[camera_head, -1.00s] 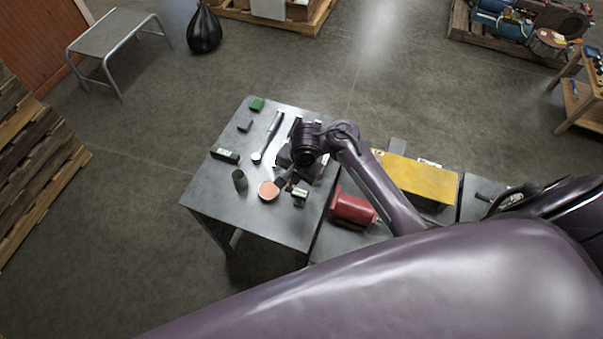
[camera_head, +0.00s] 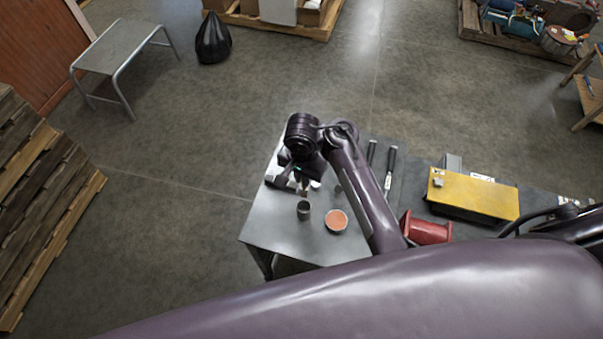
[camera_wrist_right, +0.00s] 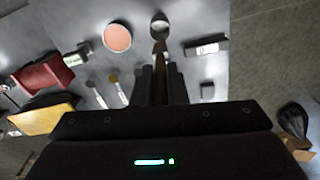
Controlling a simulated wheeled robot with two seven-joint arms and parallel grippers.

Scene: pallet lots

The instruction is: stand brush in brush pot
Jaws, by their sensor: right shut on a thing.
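The brush pot, a small dark grey cylinder (camera_head: 303,210), stands upright near the left side of the grey table (camera_head: 290,238). In the right wrist view the pot (camera_wrist_right: 160,28) is just beyond the fingertips. My right gripper (camera_head: 304,187) is above the table, close behind the pot in the head view. In the wrist view its fingers (camera_wrist_right: 160,80) are shut on a thin brownish thing (camera_wrist_right: 160,66), which looks like the brush and points toward the pot. I cannot tell whether its tip touches the pot. My left gripper is not in view.
A round salmon-coloured dish (camera_head: 336,221) stands right of the pot. A red object (camera_head: 426,229) and a yellow box (camera_head: 472,194) are farther right. A labelled block (camera_wrist_right: 206,46) lies near the pot, and slim tools (camera_wrist_right: 107,91) lie on the table.

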